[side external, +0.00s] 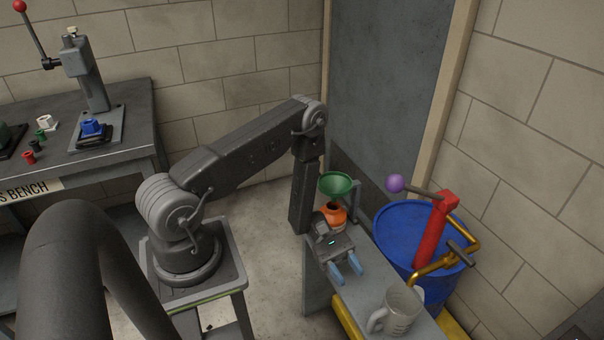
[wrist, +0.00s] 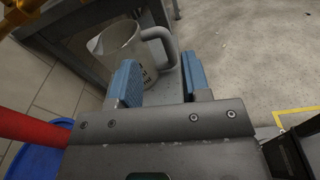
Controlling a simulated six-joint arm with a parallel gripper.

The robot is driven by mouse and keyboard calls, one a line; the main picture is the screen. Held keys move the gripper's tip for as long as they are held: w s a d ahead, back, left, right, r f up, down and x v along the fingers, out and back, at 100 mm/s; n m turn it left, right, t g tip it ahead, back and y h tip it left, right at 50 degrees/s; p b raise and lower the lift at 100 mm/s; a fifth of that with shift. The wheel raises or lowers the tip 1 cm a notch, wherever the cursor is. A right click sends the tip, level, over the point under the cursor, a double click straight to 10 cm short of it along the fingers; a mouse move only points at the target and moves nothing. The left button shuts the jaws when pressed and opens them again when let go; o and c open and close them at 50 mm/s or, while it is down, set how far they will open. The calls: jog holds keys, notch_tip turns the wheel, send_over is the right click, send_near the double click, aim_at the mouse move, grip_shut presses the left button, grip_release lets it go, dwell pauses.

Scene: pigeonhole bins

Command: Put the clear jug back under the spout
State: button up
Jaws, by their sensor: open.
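The clear jug (side external: 398,311) stands upright on the narrow grey bench at the lower right, its handle (side external: 376,320) toward the lower left. In the wrist view the jug (wrist: 124,48) is beyond my fingers, with dark marks on its side. Its handle (wrist: 172,50) lies ahead of the gap between them. My gripper (side external: 346,273) is open and empty, its blue fingers pointing toward the jug but apart from it. The brass spout (side external: 428,271) runs from the red pump and ends near the jug's far rim; I cannot tell whether it is directly above the jug.
A blue drum (side external: 392,238) with the red pump (side external: 434,232) stands behind the bench. A green funnel (side external: 336,184) and an orange container (side external: 334,214) stand behind my gripper. The bench between gripper and jug looks clear.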

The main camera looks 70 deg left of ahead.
notch_tip(320, 180, up, 22)
jog(key=s+d+m+g+y, duration=0.2)
jog(key=m+g+y, duration=0.2)
jog(key=m+y, duration=0.6)
jog(key=s+a+r+m+t+y, duration=0.3)
jog(key=s+r+m+t+y, duration=0.3)
jog(key=r, duration=0.8)
jog(key=shift+s+a+m+t+y, duration=0.5)
jog(key=shift+s+t, duration=1)
jog(key=shift+s, duration=0.9)
jog(key=shift+d, duration=0.15)
